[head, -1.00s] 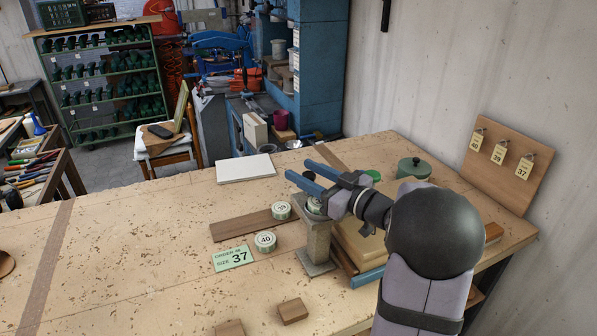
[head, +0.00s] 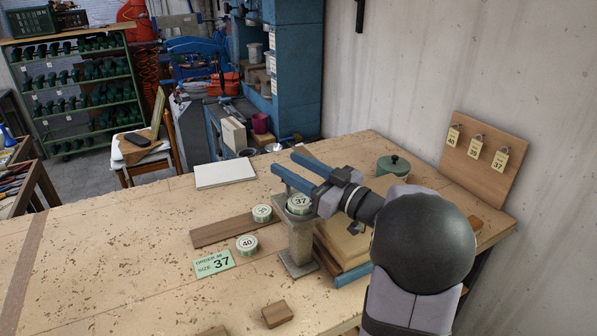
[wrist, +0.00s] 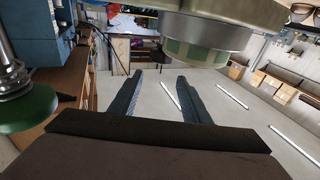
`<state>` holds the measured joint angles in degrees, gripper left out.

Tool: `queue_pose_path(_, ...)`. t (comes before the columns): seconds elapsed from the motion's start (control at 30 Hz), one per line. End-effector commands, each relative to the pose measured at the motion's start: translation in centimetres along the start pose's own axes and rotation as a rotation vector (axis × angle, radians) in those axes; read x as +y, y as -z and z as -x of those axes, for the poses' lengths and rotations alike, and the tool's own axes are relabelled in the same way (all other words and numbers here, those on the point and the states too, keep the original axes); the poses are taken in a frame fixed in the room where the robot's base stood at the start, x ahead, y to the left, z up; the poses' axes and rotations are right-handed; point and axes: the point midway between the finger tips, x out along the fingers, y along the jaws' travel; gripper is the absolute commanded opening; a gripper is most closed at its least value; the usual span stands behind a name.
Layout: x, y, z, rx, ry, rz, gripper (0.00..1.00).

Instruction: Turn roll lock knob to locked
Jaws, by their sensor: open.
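I cannot pick out the roll lock knob for sure in either view. A grey stand (head: 300,241) on the workbench carries a round tin marked 37 (head: 300,203) at its top. My gripper (head: 285,162) is open and empty, its two blue fingers apart and pointing left, just behind and above the tin in the head view. In the wrist view the open fingers (wrist: 160,76) have clear space between them. A large pale round part with a green band (wrist: 190,52) fills the top there, close to the fingers; it looks like the tin, but only part shows.
Tins marked 39 (head: 262,213) and 40 (head: 247,243) and an order card reading size 37 (head: 214,263) lie left of the stand. A green lidded pot (head: 393,166) and a tag board (head: 486,160) stand behind at right. The bench's left side is clear.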

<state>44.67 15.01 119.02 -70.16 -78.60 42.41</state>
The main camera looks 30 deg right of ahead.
Motion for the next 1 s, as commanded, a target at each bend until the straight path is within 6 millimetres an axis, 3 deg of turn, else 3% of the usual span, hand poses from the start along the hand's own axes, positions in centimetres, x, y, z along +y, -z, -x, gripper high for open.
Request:
queue_pose_path(0.3, 0.9, 9.8, -6.4, 0.332, -0.142, 0.141, 0.43)
queue_pose_path(0.5, 1.6, 15.3, -9.0, 0.524, -0.326, 0.21, 0.43)
queue_pose_path(0.63, 2.0, 17.8, -10.0, 0.615, -0.482, 0.233, 0.43)
queue_pose_path(0.77, 2.7, 17.7, -10.2, 0.642, -0.669, 0.224, 0.43)
queue_pose_path(1.0, 3.5, 12.6, -8.8, 0.524, -1.018, 0.171, 0.43)
